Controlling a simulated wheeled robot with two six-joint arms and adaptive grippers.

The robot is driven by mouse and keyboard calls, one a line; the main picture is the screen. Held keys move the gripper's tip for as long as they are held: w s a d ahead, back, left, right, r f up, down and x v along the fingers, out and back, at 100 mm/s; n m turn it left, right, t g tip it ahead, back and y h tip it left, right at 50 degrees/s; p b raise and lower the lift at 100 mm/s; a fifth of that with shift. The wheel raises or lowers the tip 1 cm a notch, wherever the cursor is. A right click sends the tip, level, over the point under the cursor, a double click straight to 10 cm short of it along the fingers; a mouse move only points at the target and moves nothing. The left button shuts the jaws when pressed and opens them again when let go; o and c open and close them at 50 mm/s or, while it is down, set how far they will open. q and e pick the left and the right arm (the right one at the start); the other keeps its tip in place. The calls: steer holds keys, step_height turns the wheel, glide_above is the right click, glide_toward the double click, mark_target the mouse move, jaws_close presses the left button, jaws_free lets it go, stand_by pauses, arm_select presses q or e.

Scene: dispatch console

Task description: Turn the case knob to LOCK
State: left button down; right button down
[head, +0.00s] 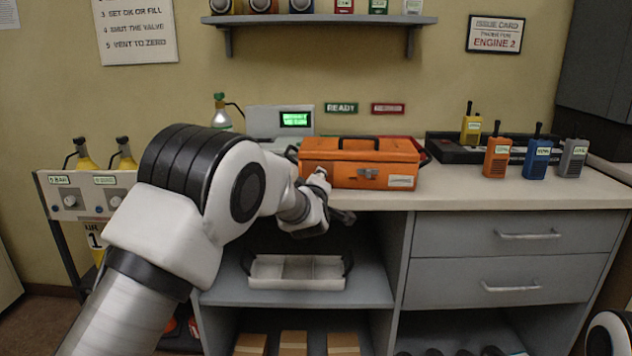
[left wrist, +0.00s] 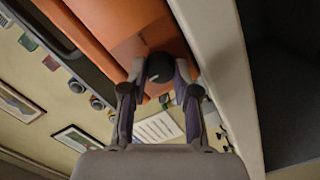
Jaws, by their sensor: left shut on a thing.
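The orange case (head: 375,163) stands shut on the counter, with a black handle on its lid and a grey latch on its front. My left gripper (head: 322,180) is at the left part of the case front. In the left wrist view, its two fingers (left wrist: 160,82) are closed on a round black case knob (left wrist: 160,66) against the orange case wall (left wrist: 112,28). The knob is hidden behind my gripper in the head view. No LOCK mark or knob pointer can be read. My right gripper is not in view.
A grey console with a green screen (head: 294,119) stands behind the case. A black charger base (head: 450,147) and several coloured radios are to the right. The counter (head: 480,192) is clear in front of them. A white divided tray (head: 297,283) sits on the shelf below.

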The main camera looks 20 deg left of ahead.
arm_select(q)
steer(key=c, duration=0.9)
jaws_free()
steer(key=shift+f, duration=0.1)
steer(key=shift+o, duration=0.2)
